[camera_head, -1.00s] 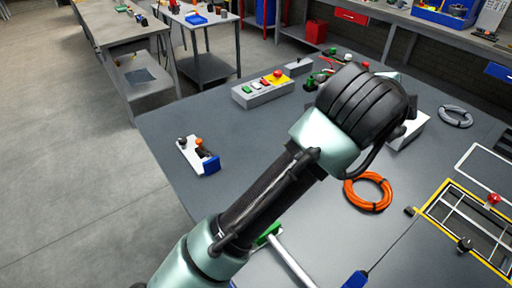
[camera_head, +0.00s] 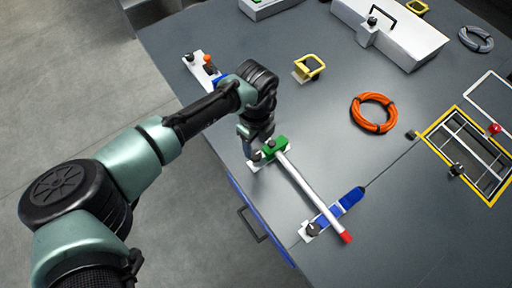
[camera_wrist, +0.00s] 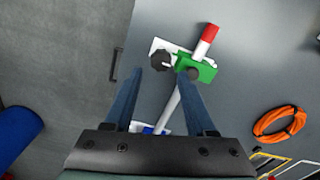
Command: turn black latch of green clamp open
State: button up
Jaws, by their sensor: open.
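The green clamp (camera_head: 277,146) sits at the table's left edge and holds a white rod (camera_head: 307,184). In the wrist view, the green clamp (camera_wrist: 207,71) is near the top centre, beside a white plate with a black latch knob (camera_wrist: 160,61). A smaller dark knob (camera_wrist: 193,74) is on the green body. My gripper (camera_wrist: 161,72) is open, its two blue fingers pointing toward the clamp. The black latch appears just beyond the gap between the fingertips; contact cannot be told. In the head view my gripper (camera_head: 254,143) is over the clamp and partly hides it.
An orange cable coil (camera_head: 375,113) and a yellow-handled part (camera_head: 308,69) lie farther in. A drawer handle (camera_head: 250,225) is on the table's side. The middle table surface is clear.

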aim_at(256, 154)
jog(key=shift+f, duration=2.65)
grip_shut()
